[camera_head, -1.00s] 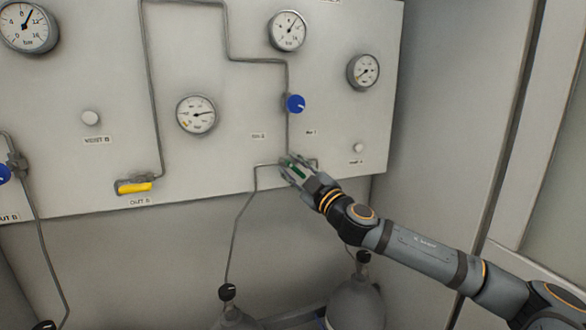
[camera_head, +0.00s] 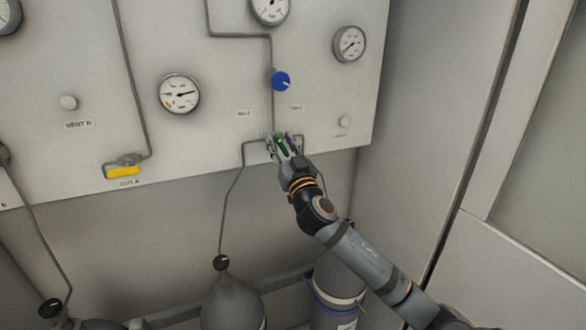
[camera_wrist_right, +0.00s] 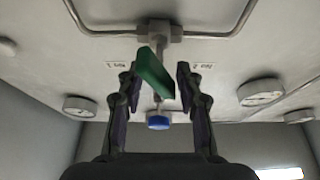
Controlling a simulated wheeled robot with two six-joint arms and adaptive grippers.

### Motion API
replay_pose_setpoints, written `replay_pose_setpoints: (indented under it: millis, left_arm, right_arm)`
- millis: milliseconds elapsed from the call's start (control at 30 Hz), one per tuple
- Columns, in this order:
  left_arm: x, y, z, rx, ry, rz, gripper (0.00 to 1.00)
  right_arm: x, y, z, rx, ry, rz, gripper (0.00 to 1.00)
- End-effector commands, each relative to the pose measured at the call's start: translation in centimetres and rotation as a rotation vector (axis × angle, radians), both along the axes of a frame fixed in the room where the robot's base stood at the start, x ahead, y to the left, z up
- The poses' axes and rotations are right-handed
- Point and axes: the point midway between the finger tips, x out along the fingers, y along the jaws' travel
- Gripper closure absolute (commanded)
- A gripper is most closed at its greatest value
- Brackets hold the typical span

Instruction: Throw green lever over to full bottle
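The green lever (camera_head: 281,144) sits on a valve low on the wall panel, where thin pipes meet below a blue knob. In the right wrist view the lever (camera_wrist_right: 155,74) slants between my right gripper's fingers (camera_wrist_right: 156,82), with a visible gap to the fingers. My right gripper (camera_head: 284,146) is open around the lever; its fingers partly hide the lever in the head view. A grey bottle (camera_head: 232,302) stands below on the left and another (camera_head: 336,284) on the right, partly behind my arm. Which one is full I cannot tell. My left gripper is not in view.
The blue knob (camera_head: 281,81) is above the lever and also shows in the right wrist view (camera_wrist_right: 158,122). Gauges (camera_head: 179,93) and a yellow-handled valve (camera_head: 122,172) are on the panel to the left. A cabinet wall (camera_head: 440,130) bounds the right.

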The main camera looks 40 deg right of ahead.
Motion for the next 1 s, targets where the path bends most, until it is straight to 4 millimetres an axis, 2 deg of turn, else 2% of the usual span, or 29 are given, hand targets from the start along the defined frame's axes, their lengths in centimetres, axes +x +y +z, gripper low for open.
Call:
replay_pose_setpoints:
  millis: [33,133,200,467,667,867,900,1000]
  left_arm:
    - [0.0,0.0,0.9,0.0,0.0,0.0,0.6]
    - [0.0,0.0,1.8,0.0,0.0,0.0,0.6]
    - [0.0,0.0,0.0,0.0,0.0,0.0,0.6]
    - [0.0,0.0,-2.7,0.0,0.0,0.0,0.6]
    - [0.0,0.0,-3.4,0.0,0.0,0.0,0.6]
    - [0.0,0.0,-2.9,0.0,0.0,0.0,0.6]
    - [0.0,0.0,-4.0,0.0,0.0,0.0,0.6]
    - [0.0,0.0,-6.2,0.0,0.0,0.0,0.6]
  right_arm:
    - [0.0,0.0,0.4,0.055,-0.012,0.0,0.65]
    - [0.0,-0.1,0.4,0.165,-0.036,0.0,0.65]
    - [-1.1,0.1,-1.0,0.153,-0.036,-0.001,0.65]
    - [-4.8,1.4,-2.7,0.146,-0.035,0.001,0.65]
    - [-7.4,2.2,-3.5,0.144,-0.031,0.0,0.65]
    - [-9.2,2.9,-3.9,0.146,-0.033,0.002,0.65]
    - [-9.3,2.7,-4.7,0.154,-0.04,-0.005,0.65]
    - [-8.9,2.2,-5.0,0.165,-0.051,-0.026,0.65]
